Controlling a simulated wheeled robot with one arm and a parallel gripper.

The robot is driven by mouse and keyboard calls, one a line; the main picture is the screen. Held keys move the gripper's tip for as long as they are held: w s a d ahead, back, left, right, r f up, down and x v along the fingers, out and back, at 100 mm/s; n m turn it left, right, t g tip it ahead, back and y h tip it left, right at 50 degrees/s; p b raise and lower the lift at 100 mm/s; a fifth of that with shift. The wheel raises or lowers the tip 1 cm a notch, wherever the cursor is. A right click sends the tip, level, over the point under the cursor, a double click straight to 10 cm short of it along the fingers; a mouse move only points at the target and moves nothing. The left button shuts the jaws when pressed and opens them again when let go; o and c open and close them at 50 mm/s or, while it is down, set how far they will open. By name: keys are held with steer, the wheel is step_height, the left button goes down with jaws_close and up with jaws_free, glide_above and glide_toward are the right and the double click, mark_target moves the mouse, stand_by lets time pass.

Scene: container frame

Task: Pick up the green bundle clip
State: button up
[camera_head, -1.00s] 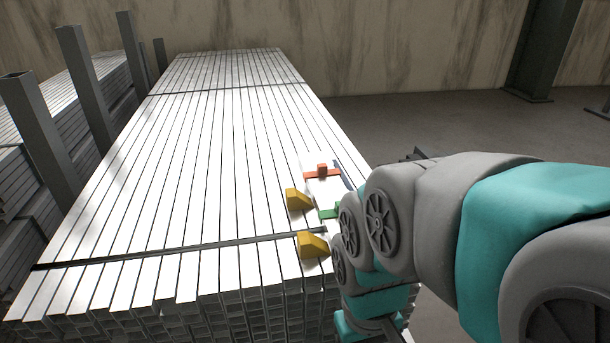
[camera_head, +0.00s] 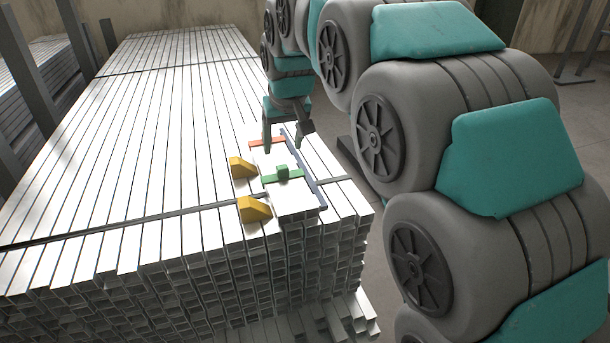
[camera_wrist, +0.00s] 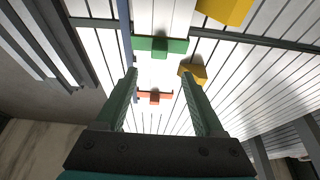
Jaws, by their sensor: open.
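The green bundle clip (camera_head: 283,174), a flat strap with a raised block in its middle, lies across a short bundle of pale bars (camera_head: 292,202) on top of the stack. It also shows in the wrist view (camera_wrist: 160,47), beyond my fingertips. My gripper (camera_head: 284,141) points down, open and empty, on the far side of the green clip and close to a similar orange-red clip (camera_head: 262,143). In the wrist view my two fingers (camera_wrist: 159,74) stand wide apart, with the orange-red clip between them and the green clip ahead. Nothing covers the green clip's block.
Two yellow wedge blocks (camera_head: 254,209) (camera_head: 241,167) stand left of the bundle. A blue-grey rail (camera_head: 309,179) runs along its right side. A dark strap (camera_head: 130,224) crosses the stack of metal profiles. The stack top to the left is clear.

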mark_target(282, 167)
steer(key=x, duration=0.2)
steer(key=shift+w+f, duration=0.15)
steer(key=shift+f, duration=0.15)
steer(key=x, duration=0.5)
steer(key=shift+s+d+f+p, duration=0.1)
steer(key=shift+s+f+p, duration=0.15)
steer(key=shift+s+p, duration=0.1)
jaws_close()
